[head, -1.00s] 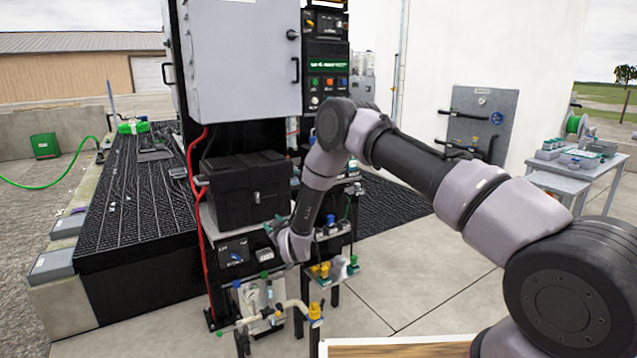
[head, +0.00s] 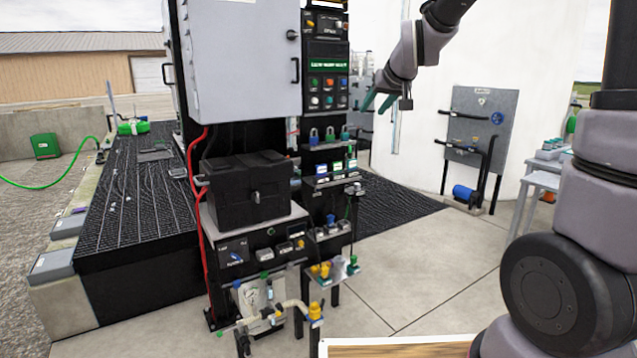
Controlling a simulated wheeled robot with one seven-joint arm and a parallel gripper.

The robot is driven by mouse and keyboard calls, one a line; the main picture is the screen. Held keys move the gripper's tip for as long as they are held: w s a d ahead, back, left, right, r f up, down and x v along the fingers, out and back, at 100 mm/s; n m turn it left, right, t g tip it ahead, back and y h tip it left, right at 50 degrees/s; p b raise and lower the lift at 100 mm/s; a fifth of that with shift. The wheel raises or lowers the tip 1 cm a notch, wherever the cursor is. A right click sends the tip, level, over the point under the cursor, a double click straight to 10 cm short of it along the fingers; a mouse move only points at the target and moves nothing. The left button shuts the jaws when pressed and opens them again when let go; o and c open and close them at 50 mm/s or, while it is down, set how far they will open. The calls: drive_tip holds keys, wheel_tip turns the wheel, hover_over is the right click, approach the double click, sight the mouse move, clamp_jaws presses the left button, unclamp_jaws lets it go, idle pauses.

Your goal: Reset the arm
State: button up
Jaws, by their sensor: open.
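My gripper (head: 379,101) is at the upper middle of the head view, raised in the air to the right of the control panel. Its two teal fingers point down and to the left, apart and with nothing between them. My arm rises along the right edge, leaves the top of the picture and comes back down to the gripper. The gripper appears clear of the panel, with the white tank wall behind it.
A grey cabinet (head: 245,60) and a button panel (head: 327,85) stand left of the gripper. A black case (head: 246,190) sits below the cabinet. Yellow valves (head: 316,310) are low in front. A pipe board (head: 478,130) and a grey table (head: 540,182) are at right. The concrete floor between is clear.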

drive_tip(key=s+d+m+g, duration=0.1)
drive_tip(key=s+d, duration=0.4)
drive_tip(key=s, duration=0.9)
drive_tip(key=s+d+r+m+g, duration=0.1)
drive_tip(key=s+d+m, duration=0.3)
drive_tip(key=s, duration=1)
drive_tip(key=shift+s+d+r+g+h, duration=0.15)
drive_tip(key=shift+s+d+g+h, duration=0.2)
drive_tip(key=shift+d+g, duration=0.2)
